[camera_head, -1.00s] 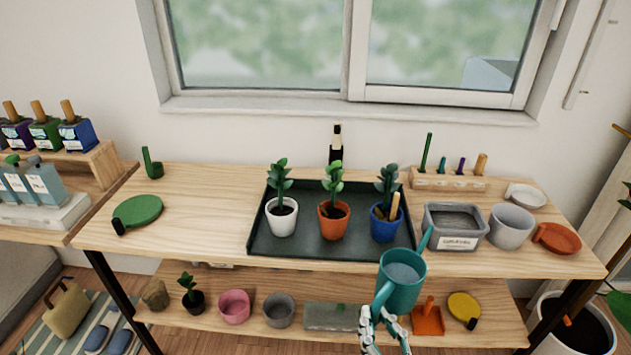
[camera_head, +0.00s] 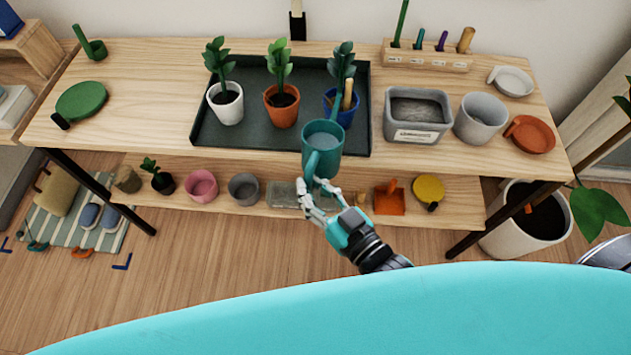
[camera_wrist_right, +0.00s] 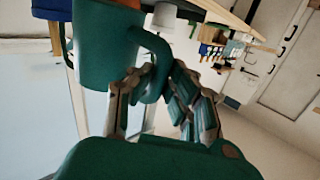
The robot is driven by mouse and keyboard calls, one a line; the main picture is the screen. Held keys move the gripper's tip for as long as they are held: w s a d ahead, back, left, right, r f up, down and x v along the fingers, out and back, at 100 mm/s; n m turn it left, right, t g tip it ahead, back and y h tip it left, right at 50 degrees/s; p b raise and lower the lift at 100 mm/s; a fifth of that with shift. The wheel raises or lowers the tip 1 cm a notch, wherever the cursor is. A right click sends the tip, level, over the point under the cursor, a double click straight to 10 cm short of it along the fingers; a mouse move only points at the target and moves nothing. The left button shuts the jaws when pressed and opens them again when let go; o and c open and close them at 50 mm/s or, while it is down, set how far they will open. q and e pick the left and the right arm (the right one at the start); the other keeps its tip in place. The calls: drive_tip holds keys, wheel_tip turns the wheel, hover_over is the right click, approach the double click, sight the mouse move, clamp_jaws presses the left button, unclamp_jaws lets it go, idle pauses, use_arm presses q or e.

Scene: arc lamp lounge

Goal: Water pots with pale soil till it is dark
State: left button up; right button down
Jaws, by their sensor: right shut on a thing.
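My right gripper (camera_head: 318,200) is shut on the handle of the teal watering can (camera_head: 323,145), which also shows in the right wrist view (camera_wrist_right: 105,50). The can is upright, in front of the tray's front edge, with its spout toward the blue pot. On the dark tray (camera_head: 230,140) stand a white pot (camera_head: 226,110), an orange pot (camera_head: 282,112) and a blue pot (camera_head: 347,117), each with a green plant. The soil in the white and orange pots looks dark. The blue pot's soil is mostly hidden, and a wooden stick stands in it. My left gripper is out of view.
A grey labelled bin (camera_head: 418,135), a grey pot (camera_head: 481,118), an orange dish (camera_head: 530,134) and a white dish (camera_head: 512,82) stand right of the tray. A tool rack (camera_head: 430,58) is behind. The tabletop left of the tray is clear up to a green dish (camera_head: 82,101).

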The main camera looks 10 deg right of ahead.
sight(308, 171)
drive_tip(key=shift+m+g, duration=0.6)
drive_tip(key=shift+m, duration=0.2)
wheel_tip(308, 171, up, 5)
drive_tip(key=p, duration=0.4)
drive_tip(key=shift+w+d+f+p, duration=0.15)
drive_tip(key=shift+p, duration=0.25)
wheel_tip(308, 171, up, 3)
drive_tip(key=p, duration=0.6)
drive_tip(key=shift+w+f+m+h+p, duration=0.1)
drive_tip(key=shift+f+m+h+p, duration=0.05)
drive_tip(key=shift+m+h+p, duration=0.2)
drive_tip(key=shift+f+g+b, duration=0.3)
drive_tip(key=shift+f+b, duration=0.05)
drive_tip(key=shift+d+r+p, duration=0.1)
drive_tip(key=shift+r+p, duration=0.4)
drive_tip(key=shift+p, duration=0.2)
drive_tip(key=shift+w+p, duration=0.1)
drive_tip(key=shift+p, duration=0.25)
drive_tip(key=shift+r+m+p, duration=0.25)
drive_tip(key=shift+r+p, duration=0.25)
drive_tip(key=shift+p, duration=0.35)
drive_tip(key=shift+f+b, duration=0.3)
drive_tip(key=shift+f, duration=0.05)
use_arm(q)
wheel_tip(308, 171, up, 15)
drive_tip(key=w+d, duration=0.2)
